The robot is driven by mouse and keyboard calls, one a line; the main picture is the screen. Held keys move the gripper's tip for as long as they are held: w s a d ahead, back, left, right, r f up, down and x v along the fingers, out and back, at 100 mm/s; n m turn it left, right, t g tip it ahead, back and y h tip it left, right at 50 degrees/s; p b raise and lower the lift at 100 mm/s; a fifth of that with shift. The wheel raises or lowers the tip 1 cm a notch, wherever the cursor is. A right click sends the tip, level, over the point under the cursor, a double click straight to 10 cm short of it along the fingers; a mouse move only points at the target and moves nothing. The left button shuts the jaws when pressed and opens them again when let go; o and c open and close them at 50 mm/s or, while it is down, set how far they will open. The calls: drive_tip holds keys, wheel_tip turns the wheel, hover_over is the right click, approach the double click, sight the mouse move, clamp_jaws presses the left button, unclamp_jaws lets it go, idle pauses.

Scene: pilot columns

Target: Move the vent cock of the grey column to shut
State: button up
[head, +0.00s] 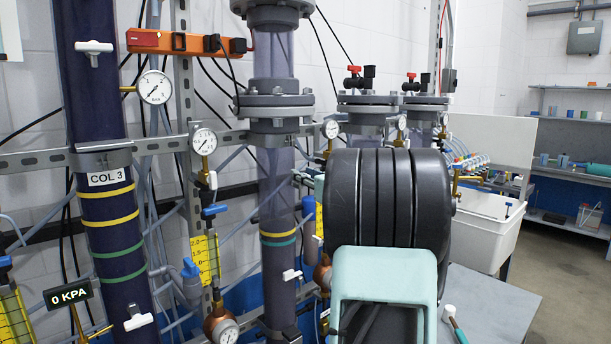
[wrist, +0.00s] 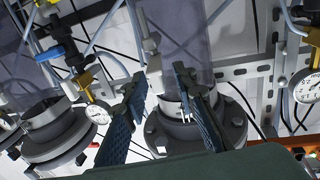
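My gripper (wrist: 160,78) shows in the wrist view with its two dark fingers apart, so it is open. A small white cock handle (wrist: 154,76) shows between the fingertips, in front of a clear, greyish column tube (wrist: 178,28) above a dark grey flange (wrist: 190,132). A gap shows beside the handle; whether one finger touches it I cannot tell. I cannot read a label on this column. In the head view my arm hides my gripper and what it faces. There, a clear column (head: 277,181) with grey flanges has a white cock (head: 291,274) low down.
A dark purple column labelled COL 3 (head: 106,178) stands at left, with white cocks high and low. Pressure gauges (head: 155,88) and rails crowd the wall. In the wrist view, gauges (wrist: 97,114) flank the flange. A white basin (head: 483,232) and open floor lie right.

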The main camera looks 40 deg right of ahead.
clamp_jaws()
